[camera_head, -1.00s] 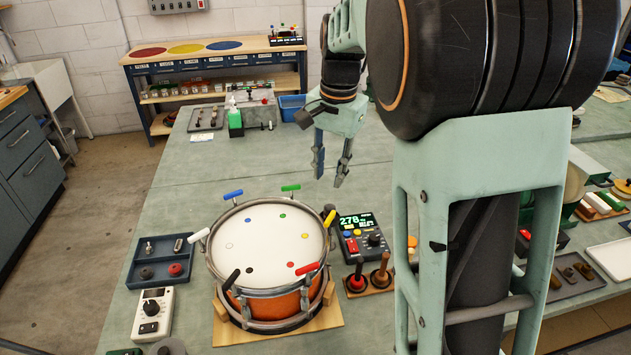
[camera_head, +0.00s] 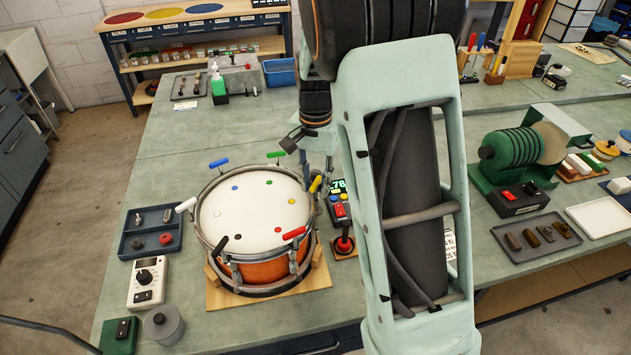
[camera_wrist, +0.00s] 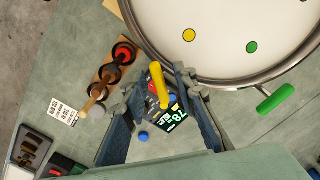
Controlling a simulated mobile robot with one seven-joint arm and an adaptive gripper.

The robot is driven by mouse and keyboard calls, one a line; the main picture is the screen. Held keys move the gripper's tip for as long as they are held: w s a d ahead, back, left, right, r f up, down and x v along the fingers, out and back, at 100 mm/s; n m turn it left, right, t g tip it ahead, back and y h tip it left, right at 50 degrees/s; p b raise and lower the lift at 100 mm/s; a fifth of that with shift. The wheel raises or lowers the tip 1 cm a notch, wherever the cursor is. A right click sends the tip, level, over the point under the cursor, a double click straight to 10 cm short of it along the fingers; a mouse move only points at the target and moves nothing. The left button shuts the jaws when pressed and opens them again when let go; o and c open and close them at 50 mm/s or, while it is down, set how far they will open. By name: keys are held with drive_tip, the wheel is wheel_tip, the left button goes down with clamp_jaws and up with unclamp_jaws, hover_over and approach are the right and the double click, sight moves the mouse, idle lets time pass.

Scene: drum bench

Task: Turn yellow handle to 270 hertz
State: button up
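The drum (camera_head: 255,205) stands on a wooden base, with coloured handles around its rim. The yellow handle (camera_head: 316,184) is at its right side, and in the wrist view the yellow handle (camera_wrist: 158,86) points up between my fingers. My gripper (camera_wrist: 159,90) is open, with a finger on each side of the handle; I cannot tell whether either touches it. In the head view my arm largely hides my gripper. The tuner display (camera_wrist: 174,116) is partly covered; "78" shows in green digits.
The green handle (camera_wrist: 277,98) is right of my fingers. Plungers (camera_wrist: 108,74) stand left of them. A meter (camera_head: 148,282) and a dark tray (camera_head: 150,232) lie left of the drum. A grinder-like machine (camera_head: 515,150) stands at right.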

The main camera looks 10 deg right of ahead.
clamp_jaws()
drive_tip(key=shift+f+n, duration=0.1)
drive_tip(key=shift+n, duration=0.2)
idle(0.3)
drive_tip(key=n+b, duration=0.1)
drive_tip(key=n, duration=0.1)
drive_tip(key=shift+n, duration=0.3)
drive_tip(key=shift+n+b, duration=0.6)
drive_tip(key=shift+n, duration=1.2)
unclamp_jaws()
